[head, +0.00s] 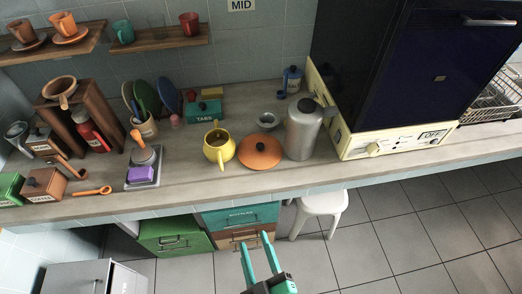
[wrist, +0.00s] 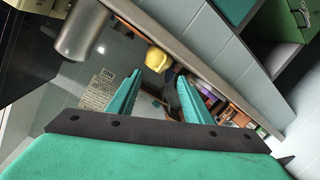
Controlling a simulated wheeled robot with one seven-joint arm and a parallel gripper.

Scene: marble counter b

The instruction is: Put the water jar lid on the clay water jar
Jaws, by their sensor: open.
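A round orange-brown lid (head: 260,152) with a dark knob lies on the counter in the head view, between a yellow pot and a grey metal jug. A terracotta, open-mouthed vessel (head: 60,92) with a stub sits on the wooden rack at the left; I cannot tell for sure whether it is the clay water jar. My gripper (head: 256,243) is open and empty, in front of the counter, below the lid in the picture and apart from it. In the wrist view my gripper (wrist: 157,76) shows spread green fingers with nothing between them; I cannot make out the lid there.
The yellow pot (head: 219,147) and the grey jug (head: 303,130) flank the lid closely. A cream-based appliance (head: 390,137) stands right of the jug. A white stool (head: 320,204) stands below.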

